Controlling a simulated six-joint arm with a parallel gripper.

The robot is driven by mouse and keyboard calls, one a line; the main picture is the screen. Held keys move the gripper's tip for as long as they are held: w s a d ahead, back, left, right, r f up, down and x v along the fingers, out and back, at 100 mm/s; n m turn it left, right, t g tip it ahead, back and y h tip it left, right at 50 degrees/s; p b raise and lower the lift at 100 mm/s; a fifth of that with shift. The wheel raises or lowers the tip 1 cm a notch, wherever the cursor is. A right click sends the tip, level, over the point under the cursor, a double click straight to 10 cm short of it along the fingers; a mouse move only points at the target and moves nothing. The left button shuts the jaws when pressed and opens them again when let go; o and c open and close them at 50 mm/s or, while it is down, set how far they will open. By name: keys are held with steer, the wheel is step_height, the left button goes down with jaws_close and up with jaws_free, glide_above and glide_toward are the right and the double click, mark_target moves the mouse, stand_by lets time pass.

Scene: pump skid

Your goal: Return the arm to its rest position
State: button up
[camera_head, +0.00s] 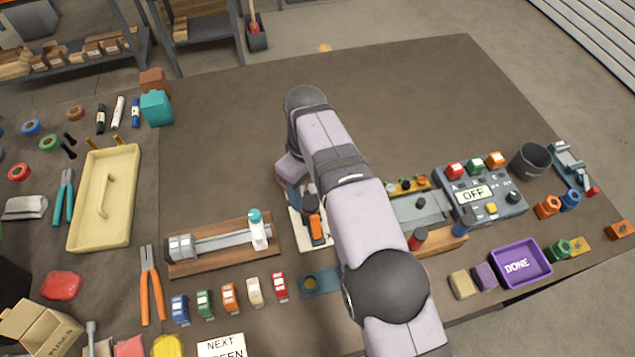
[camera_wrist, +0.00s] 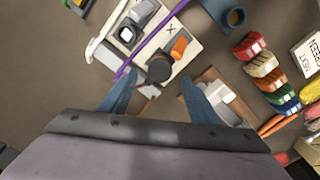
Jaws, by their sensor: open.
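My arm reaches over the middle of the bench mat (camera_head: 400,90) in the head view and hides part of the bench behind it. My gripper (camera_wrist: 158,92) shows in the wrist view with its two blue-grey fingers spread apart and nothing held between them. It is above a white panel (camera_wrist: 187,32) with a dark round knob and an orange switch. The panel (camera_head: 301,238) also shows in the head view, left of my forearm and partly covered. The gripper's fingers are mostly hidden there.
A wooden base (camera_head: 190,265) with a grey fixture stands left of the panel. Several toy-like coloured cars (camera_head: 229,298) line the front. A control box marked OFF (camera_head: 484,210) and a purple DONE tray (camera_head: 547,274) are on the right. The mat's back area is clear.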

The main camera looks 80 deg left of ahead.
steer(key=w+d+r+m, duration=0.2)
steer(key=w+d+m, duration=0.15)
steer(key=w, duration=0.75)
steer(key=w+d+r+m, duration=0.25)
steer(key=w+d, duration=0.25)
steer(key=w, duration=0.5)
steer(key=w+d+m, duration=0.5)
steer(key=w+d, duration=0.6)
steer(key=d, duration=0.2)
steer(key=w+d+m, duration=0.3)
steer(key=d+m, duration=0.4)
steer(key=d, duration=1.5)
steer(key=s+d+f+m, duration=0.1)
steer(key=s+d+m, duration=0.2)
steer(key=s+d, duration=0.2)
steer(key=s+d+f+m, duration=0.1)
steer(key=s+d+m, duration=0.2)
steer(key=d, duration=0.7)
steer(key=shift+s+d+f+m, duration=0.15)
steer(key=shift+s+f+m, duration=0.2)
steer(key=shift+s, duration=1.05)
